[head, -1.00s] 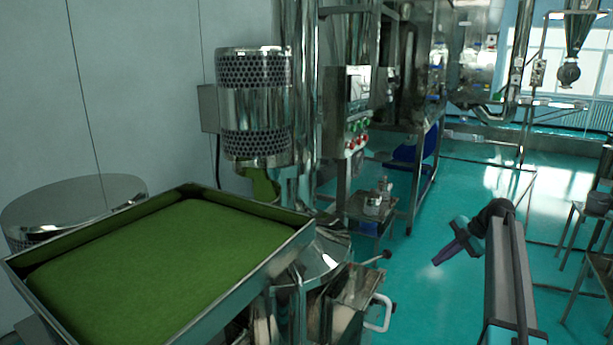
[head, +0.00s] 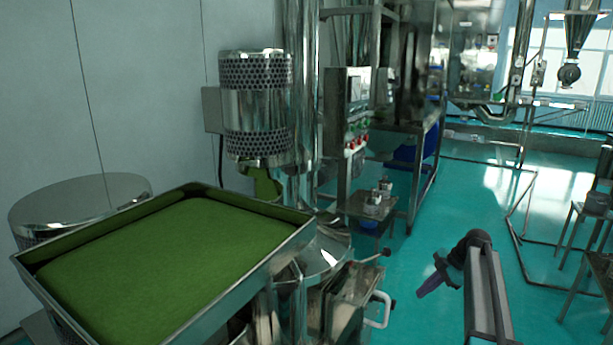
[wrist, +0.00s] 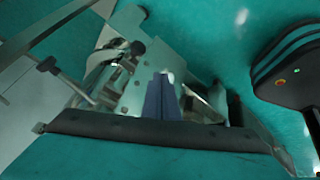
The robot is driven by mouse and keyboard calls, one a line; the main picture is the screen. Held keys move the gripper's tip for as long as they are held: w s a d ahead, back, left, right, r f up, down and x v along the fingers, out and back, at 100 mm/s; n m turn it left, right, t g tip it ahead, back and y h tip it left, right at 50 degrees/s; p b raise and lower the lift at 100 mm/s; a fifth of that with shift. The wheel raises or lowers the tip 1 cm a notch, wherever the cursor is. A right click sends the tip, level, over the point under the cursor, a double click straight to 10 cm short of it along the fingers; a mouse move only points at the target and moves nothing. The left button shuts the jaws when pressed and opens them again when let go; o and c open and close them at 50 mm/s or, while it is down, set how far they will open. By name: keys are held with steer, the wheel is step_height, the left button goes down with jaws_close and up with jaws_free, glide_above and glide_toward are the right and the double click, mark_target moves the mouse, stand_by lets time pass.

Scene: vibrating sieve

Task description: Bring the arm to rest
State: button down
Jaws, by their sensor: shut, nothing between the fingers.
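My gripper (head: 424,291) hangs at the end of my arm at the lower right of the head view, tilted down to the left over the teal floor. It is shut and empty. It stands to the right of the sieve machine and touches nothing that I can see. In the wrist view its shut fingers (wrist: 161,95) show in the middle, in front of blurred metal machinery.
A steel tray (head: 296,238) full of green powder is at the left. A white handle (head: 385,311) juts from the machine toward my gripper. A control box (head: 347,110) stands behind. Metal tables (head: 580,240) are at the right; open floor (head: 450,215) lies between.

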steer(key=s+a+f+m+g+h+p, duration=0.1)
steer(key=s+a+f+m+g, duration=0.1)
steer(key=s+a+f+m, duration=0.55)
steer(key=s+a+f+m+g+h+p, duration=0.1)
steer(key=s+a+f+m+g, duration=0.1)
steer(key=s+a+f, duration=0.95)
steer(key=s+a+f+m+g+h, duration=0.1)
steer(key=s+f+m, duration=0.2)
steer(key=s, duration=0.8)
steer(key=s+a+f+m+g+h+p, duration=0.1)
steer(key=s+f+m, duration=0.2)
steer(key=s+f, duration=0.4)
steer(key=s+a+f+m+g+h+p, duration=0.1)
steer(key=s+f+m, duration=0.2)
steer(key=s, duration=1.1)
step_height(320, 180, down, 3)
steer(key=shift+s+h, duration=0.35)
steer(key=shift+h, duration=0.05)
steer(key=shift+w, duration=0.1)
